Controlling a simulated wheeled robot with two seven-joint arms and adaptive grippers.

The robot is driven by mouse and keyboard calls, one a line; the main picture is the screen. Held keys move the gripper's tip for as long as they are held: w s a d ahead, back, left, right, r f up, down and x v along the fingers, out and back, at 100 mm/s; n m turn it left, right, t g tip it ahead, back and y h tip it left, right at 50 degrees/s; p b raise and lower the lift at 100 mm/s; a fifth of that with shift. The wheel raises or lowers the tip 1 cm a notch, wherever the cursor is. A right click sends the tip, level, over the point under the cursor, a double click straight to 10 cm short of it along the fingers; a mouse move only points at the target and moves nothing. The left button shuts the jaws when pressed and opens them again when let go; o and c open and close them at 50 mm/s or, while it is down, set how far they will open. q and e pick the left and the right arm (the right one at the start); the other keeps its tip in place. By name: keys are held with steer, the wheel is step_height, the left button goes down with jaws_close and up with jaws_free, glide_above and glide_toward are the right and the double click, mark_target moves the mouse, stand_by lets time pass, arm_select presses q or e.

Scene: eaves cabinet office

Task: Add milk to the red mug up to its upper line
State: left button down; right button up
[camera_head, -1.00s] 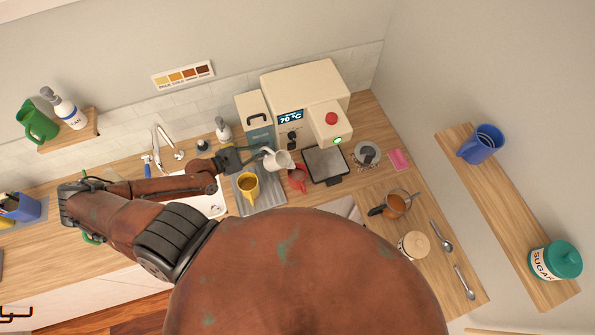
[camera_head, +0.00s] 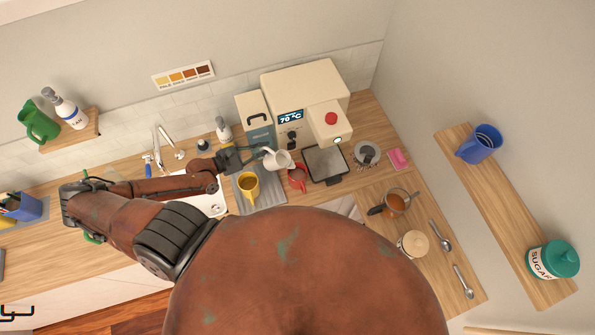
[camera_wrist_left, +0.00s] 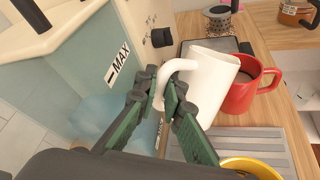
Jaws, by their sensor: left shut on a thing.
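The red mug (camera_head: 298,178) stands on the counter just right of the grey ribbed mat; in the left wrist view the red mug (camera_wrist_left: 247,86) has brownish liquid inside. Its marking lines are not visible. My left gripper (camera_head: 256,156) is shut on the handle of a white jug (camera_head: 277,160). In the left wrist view my left gripper (camera_wrist_left: 163,92) has its green-grey fingers around the handle of the white jug (camera_wrist_left: 207,85). The jug is tilted toward the red mug, beside and partly over its rim. No milk stream can be made out. My right gripper is not in view.
A yellow mug (camera_head: 247,183) stands on the ribbed mat (camera_head: 268,195), left of the red mug. The cream machine with a 70 °C display (camera_head: 291,117) stands behind, and a dark flat plate (camera_head: 326,163) lies to the right. A glass pot (camera_head: 397,202) is further right.

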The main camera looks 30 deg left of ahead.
arm_select(q)
steer(key=shift+r, duration=0.2)
steer(key=shift+r+p, duration=0.1)
steer(key=shift+p, duration=0.5)
steer(key=shift+f, duration=0.25)
steer(key=f+b, duration=0.1)
steer(key=b, duration=0.5)
steer(key=shift+a+f+n+t+b, duration=0.2)
steer(key=shift+n+t+b, duration=0.1)
steer(key=shift+b, duration=0.1)
steer(key=shift+r+h, duration=0.15)
steer(key=shift+h, duration=0.25)
